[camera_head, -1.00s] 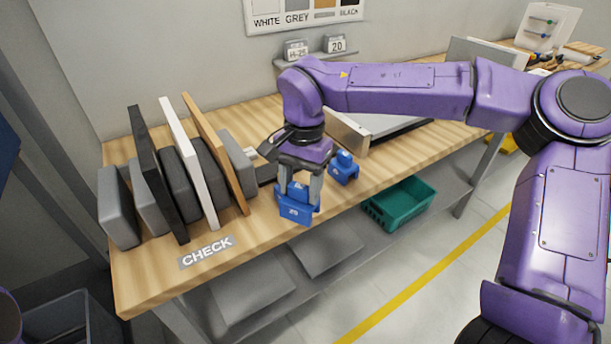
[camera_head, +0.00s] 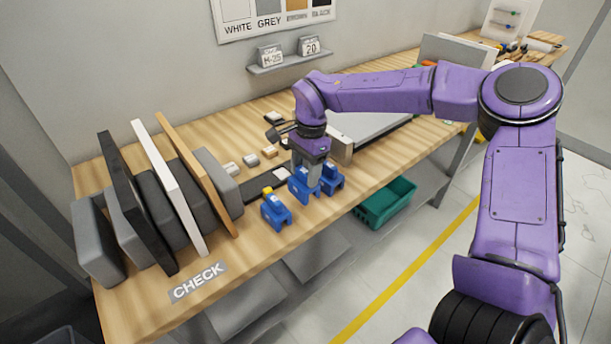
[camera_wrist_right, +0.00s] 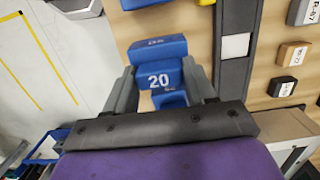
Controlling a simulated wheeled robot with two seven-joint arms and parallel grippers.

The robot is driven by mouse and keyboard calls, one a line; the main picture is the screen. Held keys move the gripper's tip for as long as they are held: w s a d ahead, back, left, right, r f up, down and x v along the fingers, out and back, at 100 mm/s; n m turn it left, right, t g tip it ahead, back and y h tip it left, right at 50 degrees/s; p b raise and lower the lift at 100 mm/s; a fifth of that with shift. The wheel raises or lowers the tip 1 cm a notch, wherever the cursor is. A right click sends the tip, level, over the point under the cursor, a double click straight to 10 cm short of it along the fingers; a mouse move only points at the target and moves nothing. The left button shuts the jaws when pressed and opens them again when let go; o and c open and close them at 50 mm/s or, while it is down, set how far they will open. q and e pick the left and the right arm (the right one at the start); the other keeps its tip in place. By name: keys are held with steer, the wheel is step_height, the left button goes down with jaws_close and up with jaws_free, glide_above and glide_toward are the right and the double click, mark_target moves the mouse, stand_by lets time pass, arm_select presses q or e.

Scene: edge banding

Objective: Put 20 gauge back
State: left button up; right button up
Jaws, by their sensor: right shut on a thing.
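My right gripper (camera_head: 306,182) is shut on the blue 20 gauge (camera_head: 300,189), over the front part of the bench. In the right wrist view the gauge (camera_wrist_right: 160,78) sits between the two fingers (camera_wrist_right: 163,88) with its white "20" showing. Whether it touches the bench top I cannot tell. A second blue gauge (camera_head: 333,178) is close on its right, partly hidden by the gripper. My left gripper is not in view.
Several panels and grey blocks (camera_head: 92,240) stand at the bench's left, behind a CHECK label (camera_head: 198,283). A dark strip (camera_head: 262,190) and small labelled blocks (camera_head: 270,152) lie behind the gauges. A wall shelf (camera_head: 290,63) holds two signs. A green bin (camera_head: 386,204) is below.

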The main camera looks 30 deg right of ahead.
mark_target(306, 179)
step_height(306, 179, down, 3)
steer(key=shift+d, duration=0.15)
steer(key=shift+w+f, duration=0.15)
steer(key=shift+f, duration=0.15)
steer(key=shift+f, duration=0.15)
steer(key=o, duration=1.2)
steer(key=r, duration=0.4)
steer(key=d+r, duration=0.1)
steer(key=r, duration=0.3)
steer(key=r+b, duration=0.1)
steer(key=r, duration=0.3)
steer(key=shift+d+r, duration=0.2)
